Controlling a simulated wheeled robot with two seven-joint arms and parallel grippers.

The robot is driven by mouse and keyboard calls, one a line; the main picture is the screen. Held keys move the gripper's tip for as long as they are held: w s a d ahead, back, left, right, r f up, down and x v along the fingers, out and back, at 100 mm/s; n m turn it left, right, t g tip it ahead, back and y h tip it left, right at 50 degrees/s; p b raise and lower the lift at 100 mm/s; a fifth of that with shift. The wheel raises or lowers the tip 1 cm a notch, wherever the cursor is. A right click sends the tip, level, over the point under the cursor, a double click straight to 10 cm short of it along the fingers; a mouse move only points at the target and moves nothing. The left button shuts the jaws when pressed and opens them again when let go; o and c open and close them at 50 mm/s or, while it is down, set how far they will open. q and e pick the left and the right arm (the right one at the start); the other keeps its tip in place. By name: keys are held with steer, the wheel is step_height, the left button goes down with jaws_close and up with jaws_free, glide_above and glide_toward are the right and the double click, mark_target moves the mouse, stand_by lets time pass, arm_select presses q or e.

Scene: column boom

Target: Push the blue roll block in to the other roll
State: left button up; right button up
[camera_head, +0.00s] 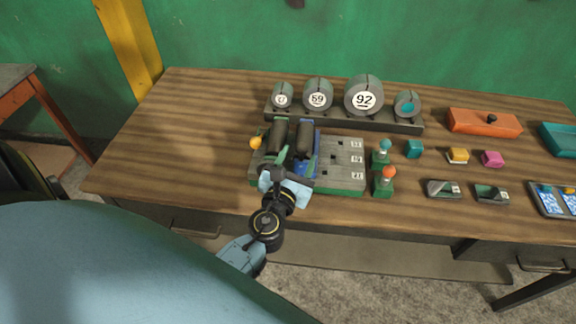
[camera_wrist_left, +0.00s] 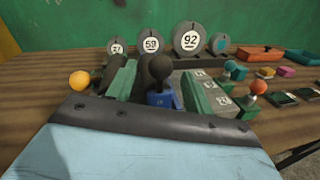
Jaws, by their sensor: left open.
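The blue roll block (camera_head: 301,168) sits on the right part of the green-based roll device, in front of a dark roll (camera_head: 304,140). The other dark roll (camera_head: 280,136) lies beside it to the left, with a gap between them. In the left wrist view the blue block (camera_wrist_left: 164,101) carries a black ball knob (camera_wrist_left: 160,68). A green block (camera_wrist_left: 122,80) stands left of it. My left gripper (camera_head: 282,160) is open and over the front of the device; its arm hides part of the blue block. I cannot tell whether it touches the block. My right gripper is out of view.
A grey panel with number tags (camera_head: 343,160) adjoins the device on the right. An orange ball (camera_head: 256,143) sits at its left side. Numbered discs stand in a rack (camera_head: 347,119) behind. Two knobbed levers (camera_head: 383,184) stand at right. The table's left side is clear.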

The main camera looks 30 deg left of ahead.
arm_select(q)
steer(key=b+v, duration=0.1)
steer(key=v, duration=0.6)
steer(key=shift+s, duration=0.4)
steer(key=shift+d, duration=0.1)
